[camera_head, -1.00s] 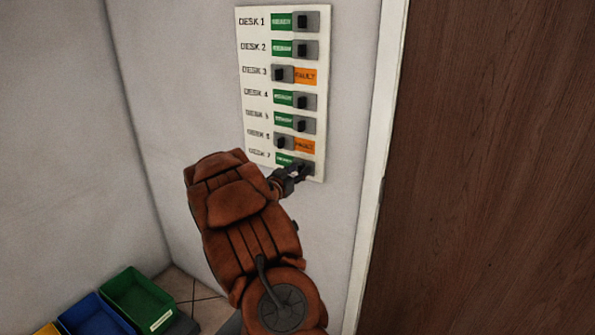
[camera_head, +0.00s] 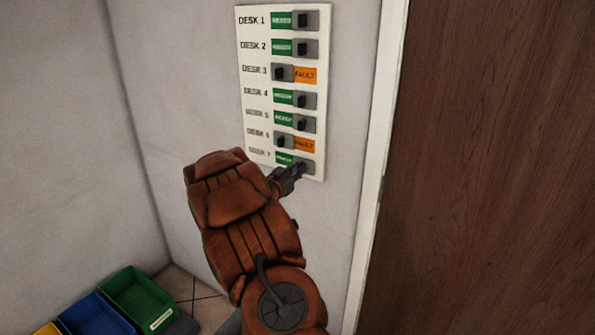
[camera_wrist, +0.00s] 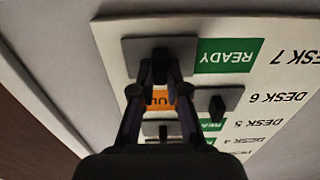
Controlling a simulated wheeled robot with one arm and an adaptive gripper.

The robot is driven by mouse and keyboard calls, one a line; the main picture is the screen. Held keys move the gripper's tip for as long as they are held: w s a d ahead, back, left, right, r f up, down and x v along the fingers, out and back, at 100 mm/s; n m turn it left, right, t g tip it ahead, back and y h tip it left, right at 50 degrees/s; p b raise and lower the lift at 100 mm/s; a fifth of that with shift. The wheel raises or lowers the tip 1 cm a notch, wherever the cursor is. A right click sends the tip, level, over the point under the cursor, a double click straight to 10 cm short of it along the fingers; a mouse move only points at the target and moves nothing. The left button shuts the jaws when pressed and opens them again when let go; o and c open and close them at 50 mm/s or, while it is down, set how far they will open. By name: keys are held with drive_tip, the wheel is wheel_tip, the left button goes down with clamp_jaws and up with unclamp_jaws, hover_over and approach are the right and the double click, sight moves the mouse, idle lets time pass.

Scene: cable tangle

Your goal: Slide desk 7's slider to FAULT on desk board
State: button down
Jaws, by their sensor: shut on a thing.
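The white desk board (camera_head: 258,100) hangs on the wall, with rows labelled DESK 1 to DESK 7. Desk 7's slider (camera_head: 306,166) is in the bottom row, at the right end of its slot, with the green READY label (camera_head: 285,159) showing to its left. In the wrist view the board is upside down, and the slider's dark knob (camera_wrist: 160,60) sits between my fingertips beside the READY label (camera_wrist: 228,55). My gripper (camera_head: 296,172) is shut on this knob. It partly hides the row in the head view.
Desk 3 (camera_head: 305,76) and desk 6 (camera_head: 304,145) show orange FAULT labels, and the other rows show green. A brown door (camera_head: 480,170) with a white frame stands to the right. Green (camera_head: 138,296) and blue bins (camera_head: 95,316) lie at lower left.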

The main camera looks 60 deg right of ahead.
drive_tip(key=shift+w+a+p, duration=0.15)
drive_tip(key=shift+w+p, duration=0.75)
drive_tip(key=shift+w, duration=1.15)
drive_tip(key=shift+w+a+p, duration=0.1)
drive_tip(key=shift+w+p, duration=0.8)
drive_tip(key=shift+w, duration=1.1)
drive_tip(key=shift+r, duration=0.1)
drive_tip(key=c, duration=1.2)
unclamp_jaws()
drive_tip(key=shift+w, duration=0.1)
drive_tip(key=shift+c, duration=0.2)
drive_tip(key=shift+o, duration=0.4)
drive_tip(key=a, duration=1.2)
drive_tip(key=shift+s, duration=0.35)
